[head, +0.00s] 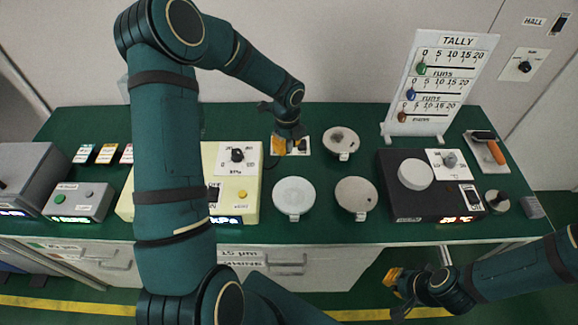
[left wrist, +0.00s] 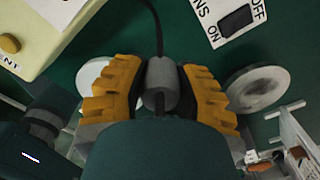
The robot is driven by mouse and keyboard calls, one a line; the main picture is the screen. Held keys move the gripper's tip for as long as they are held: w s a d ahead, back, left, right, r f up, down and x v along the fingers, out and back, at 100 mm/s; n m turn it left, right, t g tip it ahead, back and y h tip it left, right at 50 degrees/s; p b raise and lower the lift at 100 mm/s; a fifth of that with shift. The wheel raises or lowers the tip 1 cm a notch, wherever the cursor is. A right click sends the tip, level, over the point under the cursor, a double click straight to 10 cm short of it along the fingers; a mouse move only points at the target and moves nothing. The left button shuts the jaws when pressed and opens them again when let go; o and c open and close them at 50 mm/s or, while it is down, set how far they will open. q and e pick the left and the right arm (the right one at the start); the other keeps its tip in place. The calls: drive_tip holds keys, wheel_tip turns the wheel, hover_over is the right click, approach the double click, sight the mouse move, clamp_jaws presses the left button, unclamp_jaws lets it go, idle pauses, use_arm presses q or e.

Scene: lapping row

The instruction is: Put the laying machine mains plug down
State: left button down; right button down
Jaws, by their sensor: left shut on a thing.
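My left gripper (head: 283,146) is over the back of the green bench, right of the cream machine (head: 250,185). It is shut on the grey mains plug (left wrist: 160,76), which sits between the orange fingers in the left wrist view. A black cable (left wrist: 153,22) runs from the plug. In the head view the gripper hides the plug, and I cannot tell whether it touches the bench. A white mains plate (left wrist: 228,22) with a black switch is close by. My right gripper (head: 398,293) is in front of the bench, low, with its fingers apart and empty.
Pale round dishes (head: 294,196) (head: 356,196) (head: 341,141) stand around the middle of the green bench (head: 310,231). A black machine (head: 405,202) is at right, below a white tally board (head: 438,85). Bare bench shows between the dishes and along the front edge.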

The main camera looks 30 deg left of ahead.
sight(287, 170)
use_arm(q)
wheel_tip(287, 170, down, 9)
drive_tip(key=shift+f+b, duration=0.15)
drive_tip(key=shift+b, duration=0.65)
drive_tip(key=shift+f, duration=0.15)
drive_tip(key=c, duration=0.7)
unclamp_jaws()
drive_tip(key=shift+c, duration=0.2)
drive_tip(key=shift+r, duration=0.35)
wheel_tip(287, 170, up, 12)
drive_tip(key=shift+f+p, duration=0.1)
drive_tip(key=shift+p, duration=1.1)
